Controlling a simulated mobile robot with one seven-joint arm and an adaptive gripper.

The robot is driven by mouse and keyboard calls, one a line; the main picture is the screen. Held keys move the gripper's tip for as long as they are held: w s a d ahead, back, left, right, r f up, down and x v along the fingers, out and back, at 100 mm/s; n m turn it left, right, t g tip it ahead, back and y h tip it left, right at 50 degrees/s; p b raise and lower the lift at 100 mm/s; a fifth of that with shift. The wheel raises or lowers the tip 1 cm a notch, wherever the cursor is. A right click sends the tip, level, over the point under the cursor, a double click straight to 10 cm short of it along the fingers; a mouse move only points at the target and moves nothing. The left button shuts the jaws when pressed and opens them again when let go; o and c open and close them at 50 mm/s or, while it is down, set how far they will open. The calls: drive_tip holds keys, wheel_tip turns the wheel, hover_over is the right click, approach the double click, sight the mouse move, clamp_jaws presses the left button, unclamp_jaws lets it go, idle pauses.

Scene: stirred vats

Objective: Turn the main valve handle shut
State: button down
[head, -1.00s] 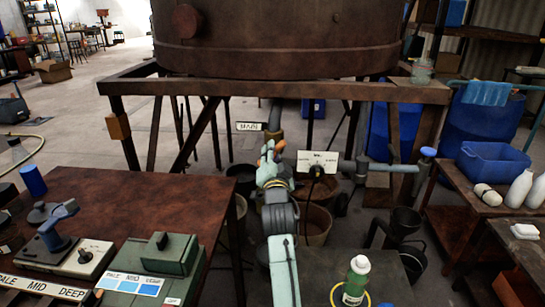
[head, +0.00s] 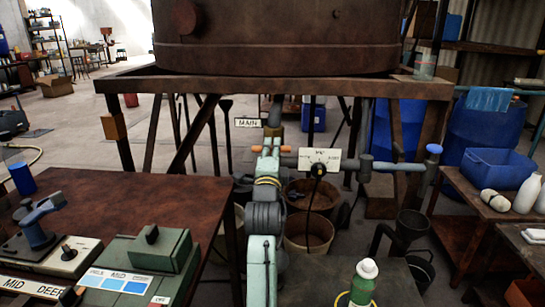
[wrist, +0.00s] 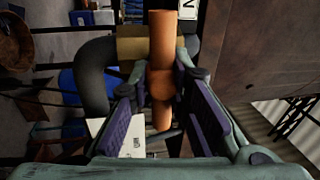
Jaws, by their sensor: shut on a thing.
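The main valve handle is an orange bar (head: 257,149) on the pipe below the vat, just under the white MAIN sign (head: 248,123). In the head view it lies roughly level, crosswise to the pipe, with an orange end showing on each side of my gripper (head: 270,148). In the wrist view the orange handle (wrist: 160,50) runs up and down the picture between the two fingers. My gripper (wrist: 160,85) is shut on it around its middle. The brass-coloured valve body (wrist: 132,50) sits behind it. The fingers hide part of the handle.
A white dial plate (head: 319,160) and a side pipe with a blue knob (head: 433,149) are close on the right. Buckets (head: 308,228) stand below. A brown table (head: 130,205) with control boxes is at left. The vat's frame (head: 280,87) runs above.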

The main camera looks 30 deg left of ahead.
drive_tip(key=shift+r+m, duration=0.1)
drive_tip(key=shift+m, duration=0.2)
drive_tip(key=c, duration=1.5)
unclamp_jaws()
drive_tip(key=v, duration=1.2)
